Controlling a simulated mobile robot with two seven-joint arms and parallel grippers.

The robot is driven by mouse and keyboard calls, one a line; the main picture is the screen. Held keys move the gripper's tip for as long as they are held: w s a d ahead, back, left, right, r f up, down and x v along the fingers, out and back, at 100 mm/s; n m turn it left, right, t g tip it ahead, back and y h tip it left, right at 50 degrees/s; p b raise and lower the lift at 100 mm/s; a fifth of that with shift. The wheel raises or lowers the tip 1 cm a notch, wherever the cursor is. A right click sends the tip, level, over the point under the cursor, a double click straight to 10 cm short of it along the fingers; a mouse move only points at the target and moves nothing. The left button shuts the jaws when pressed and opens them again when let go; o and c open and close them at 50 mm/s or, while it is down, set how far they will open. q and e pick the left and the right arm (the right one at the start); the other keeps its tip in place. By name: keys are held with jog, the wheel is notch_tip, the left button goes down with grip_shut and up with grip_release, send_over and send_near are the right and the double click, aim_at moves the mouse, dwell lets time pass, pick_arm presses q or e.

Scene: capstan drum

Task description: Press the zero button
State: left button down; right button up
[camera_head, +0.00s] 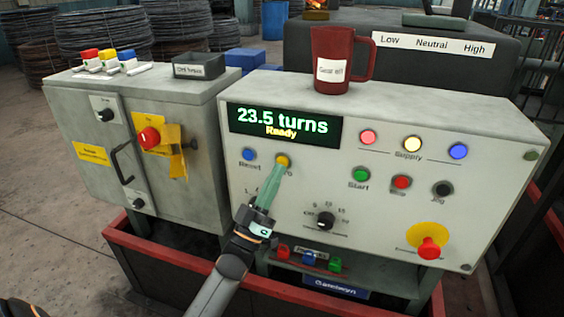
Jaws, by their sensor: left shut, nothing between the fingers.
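The zero button (283,161) is the yellow button on the light grey control panel (450,185), under the display and right of the blue reset button (249,155). Its label is partly hidden by my gripper, with only the end of the word showing. My left gripper (281,170) is shut and empty, with its green fingertips at the lower edge of the yellow button. I cannot tell whether the tips touch it or whether it is pushed in. The display (284,126) reads "23.5 turns" and "Ready". My right gripper is not in view.
Green start (361,174), red (401,182) and black jog (442,189) buttons sit to the right. A red emergency button (429,247) is at lower right. A dark knob (325,221) is below. A red mug (335,60) stands on the panel's top. A grey cabinet (100,130) stands left.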

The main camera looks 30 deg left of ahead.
pick_arm(q)
jog(key=shift+w, duration=0.4)
jog(key=shift+w+a, duration=0.2)
jog(key=shift+w, duration=0.2)
dwell(0.5)
jog(key=shift+s, duration=0.1)
jog(key=shift+s+d+y, duration=0.25)
jog(key=shift+s+y, duration=0.05)
jog(key=shift+s, duration=0.45)
jog(key=shift+s+p, duration=0.1)
jog(key=shift+p, duration=0.25)
jog(key=s+p, duration=0.1)
jog(key=s, duration=0.1)
jog(key=s+d+p, duration=0.1)
jog(key=s, duration=0.1)
jog(key=shift+s, duration=0.35)
jog(key=shift+d+f, duration=0.1)
jog(key=shift+f, duration=0.05)
dwell(0.3)
